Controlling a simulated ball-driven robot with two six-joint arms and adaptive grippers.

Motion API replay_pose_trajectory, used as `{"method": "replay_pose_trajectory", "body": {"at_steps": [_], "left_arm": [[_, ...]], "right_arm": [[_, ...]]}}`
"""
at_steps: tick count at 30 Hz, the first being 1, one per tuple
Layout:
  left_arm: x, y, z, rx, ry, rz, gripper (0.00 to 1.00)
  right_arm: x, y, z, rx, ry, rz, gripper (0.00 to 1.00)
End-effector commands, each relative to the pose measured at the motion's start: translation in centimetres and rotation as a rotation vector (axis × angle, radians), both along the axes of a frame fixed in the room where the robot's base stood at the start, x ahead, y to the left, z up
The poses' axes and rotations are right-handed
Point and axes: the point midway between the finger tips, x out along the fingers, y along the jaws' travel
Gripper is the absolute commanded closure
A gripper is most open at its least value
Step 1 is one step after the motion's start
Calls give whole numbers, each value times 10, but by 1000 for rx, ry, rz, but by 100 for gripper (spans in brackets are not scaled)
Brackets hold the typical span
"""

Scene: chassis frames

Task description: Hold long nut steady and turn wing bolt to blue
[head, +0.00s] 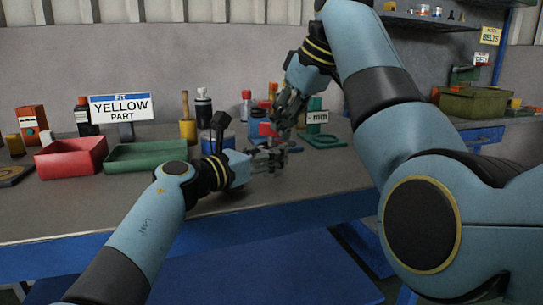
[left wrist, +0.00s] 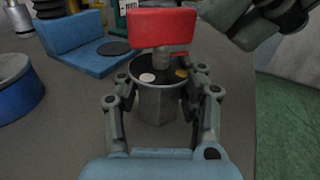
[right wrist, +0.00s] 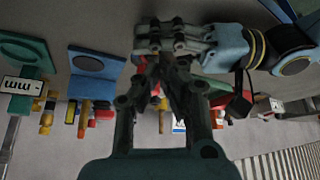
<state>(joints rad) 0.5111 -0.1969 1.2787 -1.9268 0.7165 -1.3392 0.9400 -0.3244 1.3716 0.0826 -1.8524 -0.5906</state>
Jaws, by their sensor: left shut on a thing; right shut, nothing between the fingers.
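The long nut (left wrist: 160,103) is a grey upright hexagonal body with a dark top disc bearing a white spot and a yellow spot. The wing bolt (left wrist: 162,28) stands on top, with a broad red wing facing the left wrist camera; I see no blue spot on the disc. My left gripper (head: 274,160) is shut around the nut, one finger on each side, as the left wrist view (left wrist: 160,108) shows. My right gripper (head: 284,116) is shut and empty, above and beside the bolt; part of it shows at the upper right of the left wrist view (left wrist: 262,22).
A red bin (head: 70,158) and a green tray (head: 146,156) stand left on the bench. A sign reading "FIT YELLOW PART" (head: 122,107) stands behind them. A blue stand (left wrist: 85,50) and a green stand (head: 324,141) are near the nut. The bench's blue front edge (head: 230,221) is close.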

Motion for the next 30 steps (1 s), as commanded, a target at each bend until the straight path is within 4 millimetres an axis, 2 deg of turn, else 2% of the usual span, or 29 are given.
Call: {"method": "replay_pose_trajectory", "body": {"at_steps": [30], "left_arm": [[0,0,0,1,1,0,100]], "right_arm": [[8,4,0,-1,1,0,100]]}}
